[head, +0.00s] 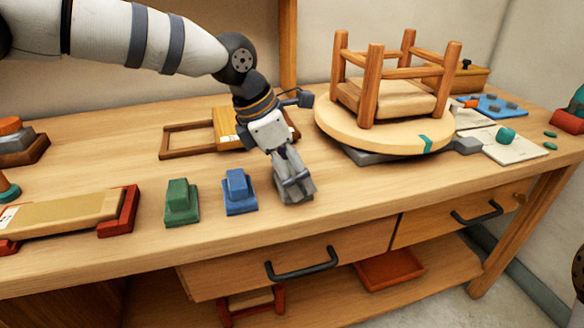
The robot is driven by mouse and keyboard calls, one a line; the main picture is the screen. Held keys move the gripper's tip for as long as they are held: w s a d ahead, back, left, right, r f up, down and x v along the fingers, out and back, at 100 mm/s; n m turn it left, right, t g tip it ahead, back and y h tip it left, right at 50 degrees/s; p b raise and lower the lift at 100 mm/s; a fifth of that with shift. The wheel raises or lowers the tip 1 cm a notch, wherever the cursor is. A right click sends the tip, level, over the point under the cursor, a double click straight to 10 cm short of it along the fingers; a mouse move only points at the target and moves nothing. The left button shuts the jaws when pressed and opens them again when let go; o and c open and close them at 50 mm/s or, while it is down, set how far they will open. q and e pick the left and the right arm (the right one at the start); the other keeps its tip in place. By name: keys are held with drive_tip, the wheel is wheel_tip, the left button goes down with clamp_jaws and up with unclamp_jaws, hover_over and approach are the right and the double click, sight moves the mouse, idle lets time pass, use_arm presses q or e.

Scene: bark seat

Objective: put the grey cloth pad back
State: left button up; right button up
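The grey cloth pad (299,193) is at the front of the bench, in a row to the right of a blue pad (239,197) and a green pad (181,207). My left gripper (291,178) reaches down over the grey pad, its fingers at the pad's upper part and hiding some of it. The grey pad looks to be on or just above the bench top; I cannot tell which. Whether the fingers are closed on it is also unclear. My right gripper is out of view.
A stool lies legs up (372,85) on a round turntable (385,134) behind right. A wooden frame (188,139) is behind the pads. A sharpening stone (65,212) in a red-ended holder is at left. Bare bench (360,195) lies right of the grey pad. Drawers (300,255) are below.

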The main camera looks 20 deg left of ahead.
use_arm(q)
drive_tip(key=shift+o, duration=0.7)
drive_tip(key=shift+r, duration=0.25)
drive_tip(key=v, duration=1.2)
drive_tip(key=shift+p, duration=0.45)
drive_tip(key=shift+f, duration=0.1)
